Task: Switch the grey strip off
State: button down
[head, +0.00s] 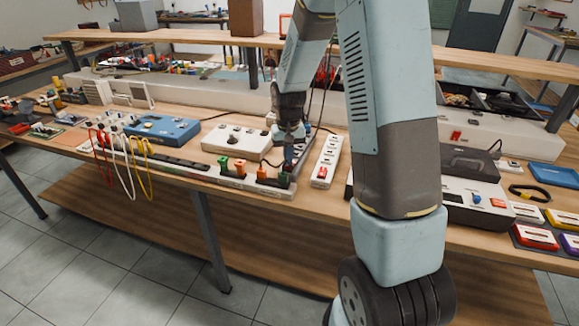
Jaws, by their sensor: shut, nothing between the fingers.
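My gripper (288,163) points down over the bench, its fingers closed and empty. A grey strip (302,148) lies beside and behind it, running away from the bench's front edge. My gripper and wrist hide much of this strip, so I cannot see its switch or its state. I cannot tell whether the fingertips touch it.
A white strip (327,160) with a red switch lies just right of my gripper. A long strip (232,178) with orange and green plugs runs along the front edge. A white box (236,140) and blue box (163,129) stand left.

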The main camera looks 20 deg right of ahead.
jog(key=shift+f, duration=0.4)
dwell(0.3)
jog(key=shift+r, duration=3.5)
jog(key=s+r+t, duration=0.3)
jog(key=s+r, duration=1)
jog(key=r, duration=0.2)
jog(key=s+r+n+t, duration=0.1)
jog(key=s+r, duration=0.4)
jog(key=s, duration=1)
jog(key=shift+s+r+t, duration=0.15)
jog(key=shift+r+t, duration=0.15)
jog(key=shift+t, duration=0.5)
